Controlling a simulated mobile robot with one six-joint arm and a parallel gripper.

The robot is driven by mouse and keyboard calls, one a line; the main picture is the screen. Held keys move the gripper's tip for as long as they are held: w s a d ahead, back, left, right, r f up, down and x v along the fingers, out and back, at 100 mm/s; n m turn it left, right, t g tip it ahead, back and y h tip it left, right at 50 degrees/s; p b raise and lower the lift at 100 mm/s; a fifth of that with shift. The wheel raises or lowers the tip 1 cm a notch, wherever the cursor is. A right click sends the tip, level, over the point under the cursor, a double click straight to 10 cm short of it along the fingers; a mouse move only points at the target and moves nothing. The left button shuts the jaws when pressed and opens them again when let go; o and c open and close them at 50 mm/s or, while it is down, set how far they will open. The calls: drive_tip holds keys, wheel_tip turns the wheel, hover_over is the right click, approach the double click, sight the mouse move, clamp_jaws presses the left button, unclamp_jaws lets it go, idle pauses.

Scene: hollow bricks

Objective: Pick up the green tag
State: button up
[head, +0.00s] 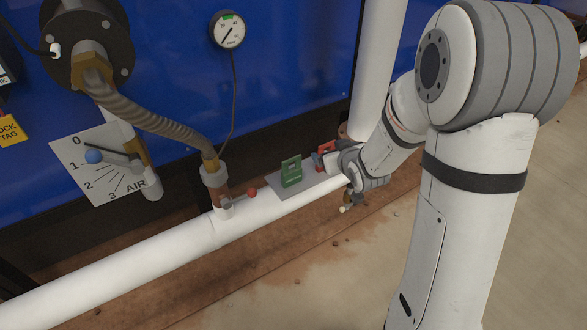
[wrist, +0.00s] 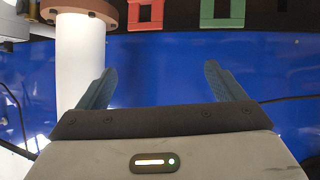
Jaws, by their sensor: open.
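In the wrist view the green tag (wrist: 222,12) shows at the top edge, partly cut off. A red tag (head: 325,155) stands to its right in the head view, partly behind my gripper (head: 337,163). The red tag (wrist: 146,13) is left of the green one in the wrist view. My gripper (wrist: 155,88) is open, with nothing between its blue-grey fingers. It is apart from the green tag, to its right in the head view.
A white pipe (head: 110,271) runs along the front of the blue panel (head: 290,60). A corrugated hose (head: 150,118) and a vertical white pipe (head: 378,60) flank the area.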

sight(293, 175)
drive_tip(key=a+f+t+y+b, duration=0.1)
drive_tip(key=a+f+y+b, duration=0.1)
drive_tip(key=f, duration=0.3)
drive_tip(key=a+f+n+t+y+b, duration=0.1)
drive_tip(key=a+f+y+b, duration=0.1)
drive_tip(key=f, duration=0.3)
drive_tip(key=w+a+f+n+t+y+b, duration=0.1)
drive_tip(key=a+f+y+b, duration=0.1)
drive_tip(key=a+f+b, duration=0.1)
drive_tip(key=shift+a+f+y, duration=0.15)
drive_tip(key=shift+a+f, duration=0.1)
drive_tip(key=shift+f, duration=0.4)
drive_tip(key=shift+a+f+y, duration=0.15)
drive_tip(key=shift+a+f, duration=0.05)
drive_tip(key=shift+f, duration=0.45)
drive_tip(key=shift+w+a, duration=0.1)
drive_tip(key=shift+a, duration=0.1)
drive_tip(key=b+x, duration=0.1)
drive_tip(key=x, duration=0.6)
drive_tip(key=shift+w+a+r+b, duration=0.15)
drive_tip(key=shift+r+b, duration=0.05)
drive_tip(key=shift+b, duration=0.2)
drive_tip(key=shift+c, duration=0.4)
drive_tip(key=c, duration=1.1)
